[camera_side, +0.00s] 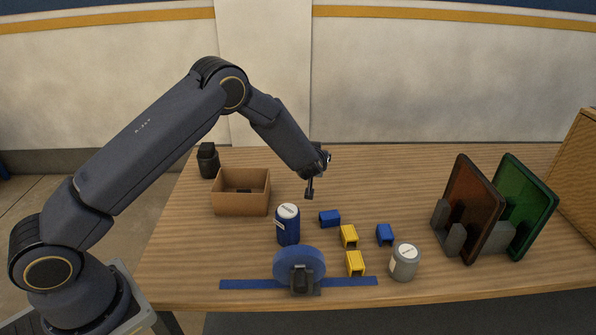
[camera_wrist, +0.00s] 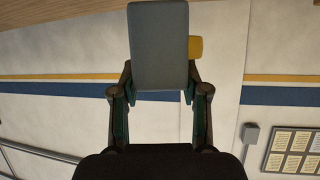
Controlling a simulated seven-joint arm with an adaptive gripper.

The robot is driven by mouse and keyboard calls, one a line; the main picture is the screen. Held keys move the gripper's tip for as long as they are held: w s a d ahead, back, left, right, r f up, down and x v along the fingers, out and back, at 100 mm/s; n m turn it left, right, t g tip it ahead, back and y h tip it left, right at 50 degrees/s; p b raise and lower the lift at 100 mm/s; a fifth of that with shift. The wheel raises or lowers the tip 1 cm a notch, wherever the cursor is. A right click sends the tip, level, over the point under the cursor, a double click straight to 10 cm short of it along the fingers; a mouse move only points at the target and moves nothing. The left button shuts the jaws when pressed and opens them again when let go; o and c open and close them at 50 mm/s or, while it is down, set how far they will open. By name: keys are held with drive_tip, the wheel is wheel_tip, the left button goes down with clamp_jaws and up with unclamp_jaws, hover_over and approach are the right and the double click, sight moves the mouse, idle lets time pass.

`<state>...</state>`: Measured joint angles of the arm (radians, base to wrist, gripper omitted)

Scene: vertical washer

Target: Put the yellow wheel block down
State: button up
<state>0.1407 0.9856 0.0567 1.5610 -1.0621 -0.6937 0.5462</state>
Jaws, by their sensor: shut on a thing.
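My gripper (camera_wrist: 160,92) is shut on a grey block (camera_wrist: 159,45), seen in the wrist view. A small yellow piece (camera_wrist: 196,47) shows beside its right edge; I cannot tell whether it belongs to the held thing. In the side view my gripper (camera_side: 311,178) is above the table, and a small dark grey piece (camera_side: 309,188) hangs under it. Two yellow notched blocks lie on the table: one yellow block (camera_side: 349,236) near the middle and another yellow block (camera_side: 355,263) closer to the front. The gripper is apart from both.
A blue disc (camera_side: 300,262) stands behind a blue strip (camera_side: 245,284). A blue jar (camera_side: 288,226), two blue blocks (camera_side: 329,218) and a grey jar (camera_side: 404,262) are nearby. A cardboard box (camera_side: 241,203) is left. Brown and green panels (camera_side: 470,205) stand right. The table behind them is clear.

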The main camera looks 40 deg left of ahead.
drive_tip(key=r, duration=0.5)
drive_tip(key=shift+s+a+r, duration=0.15)
drive_tip(key=shift+s+r, duration=0.05)
drive_tip(key=shift+s, duration=0.1)
drive_tip(key=s+a+n+g+y, duration=0.2)
drive_tip(key=s+a+n+g, duration=0.2)
drive_tip(key=s, duration=0.9)
drive_tip(key=s+a+n+g+y, duration=0.25)
drive_tip(key=s+a+n, duration=0.2)
drive_tip(key=s, duration=0.75)
drive_tip(key=s+a+n+g+y, duration=0.1)
drive_tip(key=s+a+n+g, duration=0.3)
drive_tip(key=s, duration=0.9)
drive_tip(key=shift+m, duration=0.55)
drive_tip(key=f, duration=1.4)
drive_tip(key=shift+a+f, duration=0.35)
drive_tip(key=shift+f, duration=0.05)
drive_tip(key=shift+f, duration=0.1)
drive_tip(key=o, duration=1.2)
